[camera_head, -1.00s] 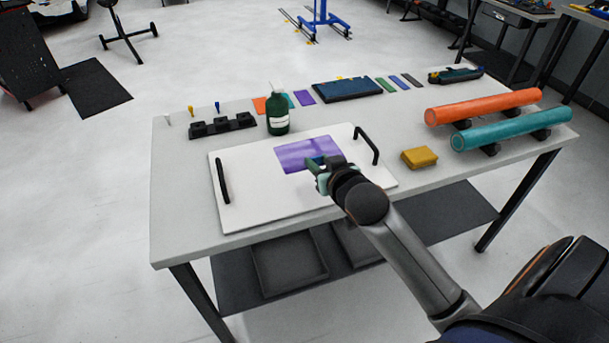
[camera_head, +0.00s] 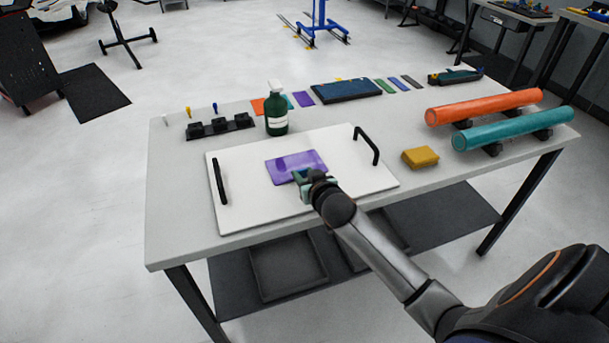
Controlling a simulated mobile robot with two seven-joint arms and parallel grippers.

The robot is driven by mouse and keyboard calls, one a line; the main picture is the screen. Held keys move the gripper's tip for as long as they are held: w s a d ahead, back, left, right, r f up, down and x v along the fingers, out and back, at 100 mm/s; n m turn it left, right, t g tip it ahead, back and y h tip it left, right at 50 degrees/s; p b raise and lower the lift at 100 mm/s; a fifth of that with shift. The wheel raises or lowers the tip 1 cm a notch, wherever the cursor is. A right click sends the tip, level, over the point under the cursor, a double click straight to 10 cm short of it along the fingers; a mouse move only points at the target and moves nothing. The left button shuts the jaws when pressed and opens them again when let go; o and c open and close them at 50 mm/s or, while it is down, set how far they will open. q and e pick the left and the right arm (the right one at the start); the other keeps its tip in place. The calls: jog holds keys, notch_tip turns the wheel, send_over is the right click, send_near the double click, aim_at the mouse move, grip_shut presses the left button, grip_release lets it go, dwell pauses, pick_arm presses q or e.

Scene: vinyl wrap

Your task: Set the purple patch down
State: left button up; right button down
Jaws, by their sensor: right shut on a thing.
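The purple patch (camera_head: 296,164) is a flat rectangle over the middle of the white panel (camera_head: 237,208), which has two black handles. My right gripper (camera_head: 303,175) is shut on the patch's near edge. The patch looks low and close to the panel, but I cannot tell whether it touches the panel. The fingertips are partly hidden behind my own wrist. My left gripper is not in view.
A green bottle (camera_head: 277,122) stands just behind the panel. A black holder (camera_head: 221,126) is at the back left. A yellow block (camera_head: 420,158), an orange roll (camera_head: 484,105) and a teal roll (camera_head: 512,128) lie to the right. Black handles (camera_head: 366,147) rise from the panel.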

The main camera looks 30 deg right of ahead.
jog(key=shift+f, duration=0.1)
jog(key=c, duration=0.6)
grip_release()
jog(key=shift+o, duration=0.2)
jog(key=shift+s+r, duration=0.2)
jog(key=p+v, duration=0.1)
jog(key=v, duration=1)
jog(key=shift+s+p, duration=0.2)
jog(key=shift+p, duration=0.1)
jog(key=s+a+f+n+g+y, duration=0.3)
jog(key=s+a+f+n+y, duration=0.2)
jog(key=s+a+f, duration=1.1)
notch_tip(320, 180, down, 3)
jog(key=shift+s+f+g+y, duration=0.25)
jog(key=shift+g+y, duration=0.15)
jog(key=shift+y, duration=0.1)
jog(key=shift+a, duration=0.15)
